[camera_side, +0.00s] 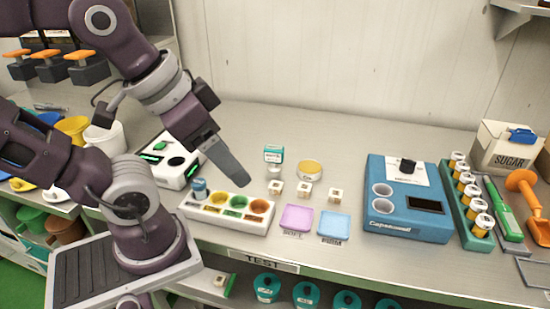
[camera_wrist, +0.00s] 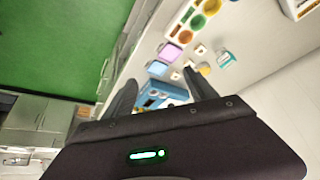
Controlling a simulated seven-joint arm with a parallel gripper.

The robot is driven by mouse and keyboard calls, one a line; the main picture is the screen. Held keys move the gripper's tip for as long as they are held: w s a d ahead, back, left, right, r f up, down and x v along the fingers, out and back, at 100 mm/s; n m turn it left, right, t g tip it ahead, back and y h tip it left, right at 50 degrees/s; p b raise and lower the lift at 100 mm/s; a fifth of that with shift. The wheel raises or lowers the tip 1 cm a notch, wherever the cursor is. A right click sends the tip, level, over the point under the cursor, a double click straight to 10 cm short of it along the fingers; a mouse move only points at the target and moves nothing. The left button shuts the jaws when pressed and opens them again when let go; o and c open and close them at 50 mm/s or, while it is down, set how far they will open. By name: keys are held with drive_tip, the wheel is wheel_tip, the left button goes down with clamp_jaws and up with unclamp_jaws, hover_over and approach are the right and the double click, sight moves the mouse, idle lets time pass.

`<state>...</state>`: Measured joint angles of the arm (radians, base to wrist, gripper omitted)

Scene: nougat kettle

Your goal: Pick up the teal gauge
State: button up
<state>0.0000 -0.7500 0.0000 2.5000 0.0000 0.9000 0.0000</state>
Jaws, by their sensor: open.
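A small teal-and-white block (camera_side: 273,154), which looks like the teal gauge, stands upright at mid-table near a yellow-topped round dish. It also shows in the wrist view (camera_wrist: 225,59), to the upper right of my fingers.
The white tray (camera_side: 226,222) with coloured cups lies below my gripper. The yellow-topped dish (camera_side: 309,169), small cream cubes (camera_side: 304,190), a pink tray (camera_side: 296,218) and a blue tray (camera_side: 334,224) are close by. A blue machine (camera_side: 408,199) stands to the right. The table behind the block is clear.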

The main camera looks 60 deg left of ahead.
drive_tip(key=shift+o, duration=0.5)
drive_tip(key=shift+w, duration=0.1)
drive_tip(key=n+g, duration=0.6)
drive_tip(key=n, duration=0.4)
hover_over(274, 158)
drive_tip(key=a, duration=0.1)
drive_tip(key=f, duration=1.4)
drive_tip(key=shift+w+a+f, duration=0.2)
drive_tip(key=shift+w+f, duration=0.05)
drive_tip(key=shift+f, duration=0.1)
drive_tip(key=f, duration=0.7)
drive_tip(key=shift+w+a+f, duration=0.1)
drive_tip(key=shift+w+f, duration=0.1)
drive_tip(key=shift+f, duration=0.05)
drive_tip(key=c, duration=1.6)
